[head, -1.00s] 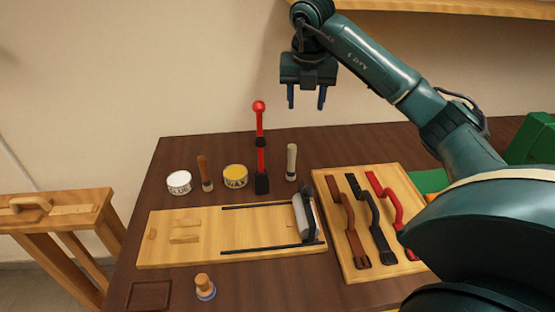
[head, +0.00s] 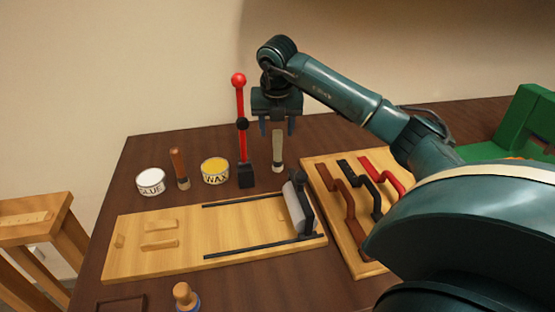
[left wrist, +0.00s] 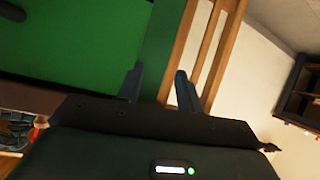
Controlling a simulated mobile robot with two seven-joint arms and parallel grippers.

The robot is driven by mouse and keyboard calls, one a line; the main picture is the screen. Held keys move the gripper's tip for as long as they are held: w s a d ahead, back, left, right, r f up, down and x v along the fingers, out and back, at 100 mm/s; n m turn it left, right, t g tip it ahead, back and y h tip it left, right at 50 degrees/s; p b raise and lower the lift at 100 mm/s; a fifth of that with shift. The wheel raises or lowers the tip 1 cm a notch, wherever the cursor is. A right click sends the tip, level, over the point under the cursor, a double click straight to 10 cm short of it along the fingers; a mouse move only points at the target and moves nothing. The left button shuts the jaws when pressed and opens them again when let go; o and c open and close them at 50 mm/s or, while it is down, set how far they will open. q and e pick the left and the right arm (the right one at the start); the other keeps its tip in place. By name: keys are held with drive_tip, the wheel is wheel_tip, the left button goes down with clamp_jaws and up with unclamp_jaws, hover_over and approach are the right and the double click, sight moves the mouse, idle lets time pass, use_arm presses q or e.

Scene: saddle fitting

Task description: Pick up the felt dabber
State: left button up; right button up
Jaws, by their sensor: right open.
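A pale, upright stick-like tool with a darker band and a beige lower end, which looks like the felt dabber (head: 278,155), stands at the back of the table in the head view. My right gripper (head: 277,128) is open, pointing down. Its fingers appear on either side of the tool's top; I cannot tell whether they are level with it in depth. No contact is visible. My left gripper (left wrist: 158,78) shows in the left wrist view with its fingers apart and nothing between them, away from the tool.
A red-knobbed post (head: 241,130) stands just left of the tool, then a wax tin (head: 215,171), a brown-handled tool (head: 180,168) and a glue pot (head: 150,181). A wooden board (head: 170,258) with a grey roller lies in front. A tray (head: 345,225) of strap-like pieces is right.

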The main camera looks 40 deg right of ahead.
sight(277, 146)
drive_tip(key=shift+s+p+x, duration=0.15)
drive_tip(key=shift+x, duration=1.55)
drive_tip(key=shift+s+p+x, duration=0.1)
drive_tip(key=shift+p+x, duration=0.05)
drive_tip(key=shift+x, duration=1.6)
drive_tip(key=shift+a, duration=0.1)
drive_tip(key=shift+c, duration=0.5)
clamp_jaws()
wheel_tip(277, 146, up, 10)
